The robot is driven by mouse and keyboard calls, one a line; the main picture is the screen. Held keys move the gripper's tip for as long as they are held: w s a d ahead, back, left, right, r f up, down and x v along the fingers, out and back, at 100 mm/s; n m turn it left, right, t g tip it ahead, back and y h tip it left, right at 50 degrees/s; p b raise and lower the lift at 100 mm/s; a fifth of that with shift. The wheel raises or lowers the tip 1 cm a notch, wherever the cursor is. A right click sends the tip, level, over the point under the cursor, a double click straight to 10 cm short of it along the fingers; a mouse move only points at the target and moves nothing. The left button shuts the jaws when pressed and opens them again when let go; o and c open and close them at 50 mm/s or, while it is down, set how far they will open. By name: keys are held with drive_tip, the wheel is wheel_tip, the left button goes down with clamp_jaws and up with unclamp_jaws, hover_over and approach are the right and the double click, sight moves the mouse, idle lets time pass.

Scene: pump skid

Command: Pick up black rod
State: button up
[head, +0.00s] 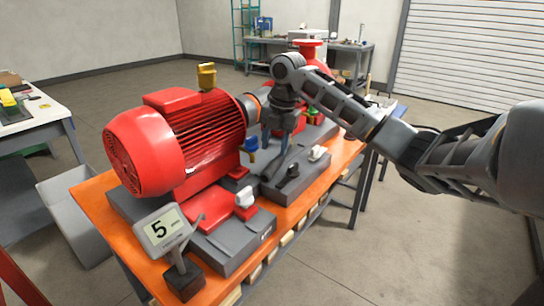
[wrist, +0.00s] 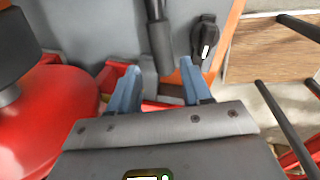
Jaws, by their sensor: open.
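A black rod (wrist: 160,42) with a thicker sleeve shows in the wrist view against a grey surface. It runs from the top edge down toward the space between my fingertips. My gripper (wrist: 159,68) is open, with its two blue fingers apart and one on each side of the rod's line. Nothing is clearly held between them. In the head view my gripper (head: 274,146) hangs over the grey skid base, just right of the red motor (head: 150,150). I cannot tell whether the fingers touch the rod.
A black knob (wrist: 205,40) sits right of the rod; it also shows in the head view (head: 293,170). A yellow-capped fitting (head: 207,76) tops the motor. Open floor lies at right.

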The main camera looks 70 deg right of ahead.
sight(272, 165)
drive_tip(key=shift+w+d+f+p, duration=0.15)
drive_tip(key=shift+f+p, duration=0.1)
drive_tip(key=shift+f, duration=1.05)
drive_tip(key=shift+w+a+f+p, duration=0.1)
drive_tip(key=shift+w+f+p, duration=0.1)
drive_tip(key=shift+f, duration=1.05)
drive_tip(key=shift+w+d+f+p, duration=0.15)
drive_tip(key=shift+f+p, duration=0.1)
drive_tip(key=shift+f, duration=1.05)
drive_tip(key=shift+c, duration=0.3)
clamp_jaws()
